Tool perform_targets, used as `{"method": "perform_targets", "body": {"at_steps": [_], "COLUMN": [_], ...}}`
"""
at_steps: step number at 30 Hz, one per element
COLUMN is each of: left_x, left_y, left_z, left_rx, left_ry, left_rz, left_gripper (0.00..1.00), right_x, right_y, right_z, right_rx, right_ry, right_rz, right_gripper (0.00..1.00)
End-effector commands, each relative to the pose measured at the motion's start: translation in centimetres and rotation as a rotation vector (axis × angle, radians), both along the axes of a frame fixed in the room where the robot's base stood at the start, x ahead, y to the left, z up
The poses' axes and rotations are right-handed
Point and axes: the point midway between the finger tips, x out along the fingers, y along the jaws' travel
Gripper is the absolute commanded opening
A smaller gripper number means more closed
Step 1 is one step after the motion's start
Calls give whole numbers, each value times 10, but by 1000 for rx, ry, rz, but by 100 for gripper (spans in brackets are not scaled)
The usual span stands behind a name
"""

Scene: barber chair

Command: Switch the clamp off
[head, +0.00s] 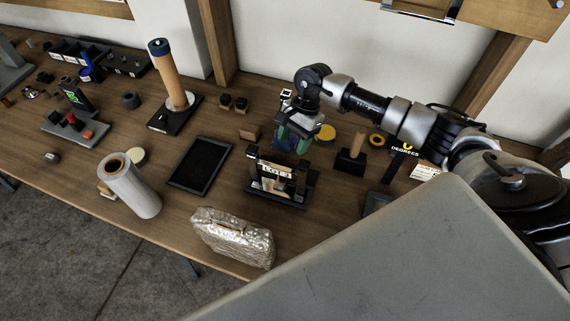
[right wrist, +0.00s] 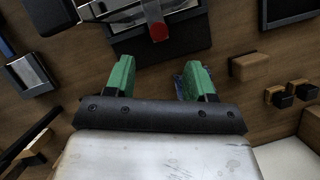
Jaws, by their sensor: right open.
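What looks like the clamp is a dark framed device (head: 281,185) with a printed label, standing on a black base at the middle of the table. In the right wrist view its black base (right wrist: 165,42) is at the top, and a red-tipped lever (right wrist: 157,31) points from it towards my gripper. My right gripper (head: 293,137) is just behind the device, pointing down. Its green fingers are apart and empty, as the right wrist view also shows (right wrist: 159,80). The lever is hidden in the head view. My left gripper is not in view.
A black tablet (head: 200,165) lies left of the device, and a small wooden block (head: 249,134) lies behind it. A wood-handled black block (head: 351,161) stands to the right. A shiny wrapped packet (head: 233,238) and a white roll (head: 130,185) are near the front edge.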

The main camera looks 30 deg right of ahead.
Motion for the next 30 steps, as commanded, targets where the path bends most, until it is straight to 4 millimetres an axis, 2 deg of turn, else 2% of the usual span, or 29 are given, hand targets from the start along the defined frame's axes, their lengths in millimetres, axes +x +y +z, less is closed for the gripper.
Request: {"method": "perform_targets", "body": {"at_steps": [1,6,12,17,25,26,30], "left_x": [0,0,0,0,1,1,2], "left_y": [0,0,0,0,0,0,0], "left_z": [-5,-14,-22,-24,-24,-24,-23], "left_rx": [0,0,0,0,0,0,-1], "left_ry": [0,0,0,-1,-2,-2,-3], "left_rz": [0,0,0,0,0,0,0], "left_gripper": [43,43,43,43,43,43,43], "right_x": [-2,-6,-10,-11,-11,-11,-11], "right_y": [4,17,27,30,31,31,31], "right_z": [-12,-43,-69,-78,-78,-78,-78], "right_rx": [2,2,1,1,0,0,0], "right_ry": [4,4,1,1,0,0,0], "right_rz": [1,1,0,0,0,0,0], "right_gripper": [55,55,55,55,55,53,32]}}
